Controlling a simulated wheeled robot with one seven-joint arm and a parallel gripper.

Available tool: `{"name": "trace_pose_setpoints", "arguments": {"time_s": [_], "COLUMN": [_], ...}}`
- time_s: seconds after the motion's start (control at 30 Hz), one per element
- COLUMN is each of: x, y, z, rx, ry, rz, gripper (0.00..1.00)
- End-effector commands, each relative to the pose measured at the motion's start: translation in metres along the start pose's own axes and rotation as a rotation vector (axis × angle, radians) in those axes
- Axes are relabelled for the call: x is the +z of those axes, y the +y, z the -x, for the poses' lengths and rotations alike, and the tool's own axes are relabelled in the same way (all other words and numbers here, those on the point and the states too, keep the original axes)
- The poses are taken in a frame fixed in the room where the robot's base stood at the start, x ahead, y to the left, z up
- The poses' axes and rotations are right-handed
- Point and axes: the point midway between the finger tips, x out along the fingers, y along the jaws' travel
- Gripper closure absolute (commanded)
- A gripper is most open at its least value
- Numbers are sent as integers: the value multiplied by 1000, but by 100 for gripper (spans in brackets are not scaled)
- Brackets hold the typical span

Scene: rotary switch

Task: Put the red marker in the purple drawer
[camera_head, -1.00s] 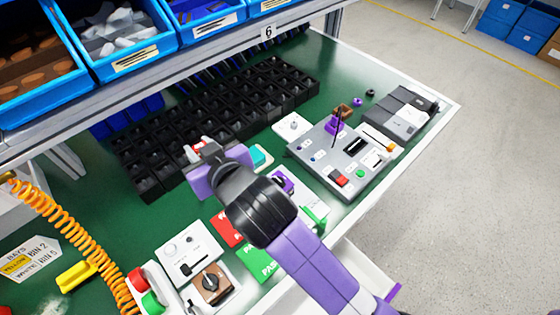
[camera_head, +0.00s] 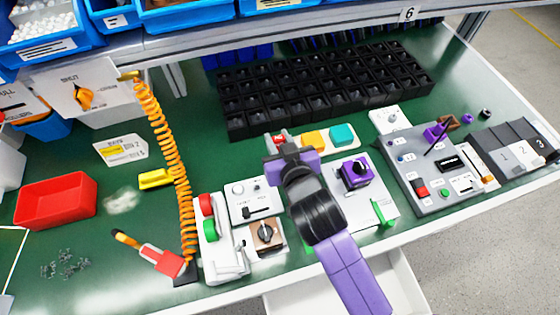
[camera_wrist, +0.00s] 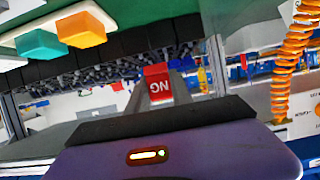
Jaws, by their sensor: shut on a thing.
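My gripper (camera_head: 282,148) is at the front of the black bin grid and shut on a small red block (camera_head: 280,139), the red marker. In the wrist view the red marker (camera_wrist: 158,84) sits between the fingers with white "ON" lettering, upside down. I cannot tell whether it still touches the white tray beneath. A yellow block (camera_head: 315,140) and a teal block (camera_head: 343,134) stand to its right. A white drawer (camera_head: 405,290) is pulled out below the table's front edge, right of my arm. Its purple front is out of view, and its inside is partly hidden by my arm.
Black bins (camera_head: 320,85) stand behind. A panel with a wooden rotary knob (camera_head: 266,233) is left of my arm; a purple rotary switch (camera_head: 355,172) is right. A grey control box (camera_head: 430,170) is further right. An orange coiled hose (camera_head: 170,140) hangs left.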

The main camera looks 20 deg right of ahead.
Motion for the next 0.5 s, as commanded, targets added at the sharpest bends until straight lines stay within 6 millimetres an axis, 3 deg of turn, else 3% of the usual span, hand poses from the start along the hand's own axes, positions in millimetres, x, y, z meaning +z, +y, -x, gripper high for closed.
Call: {"name": "trace_pose_setpoints", "arguments": {"time_s": [0.03,0.2,0.5], "x": [15,48,73], "y": [0,0,1], "z": [-6,-20,-30], "rx": [1,1,1], "ry": [-6,-4,-1], "rz": [3,2,1], "gripper": [100,100,100]}}
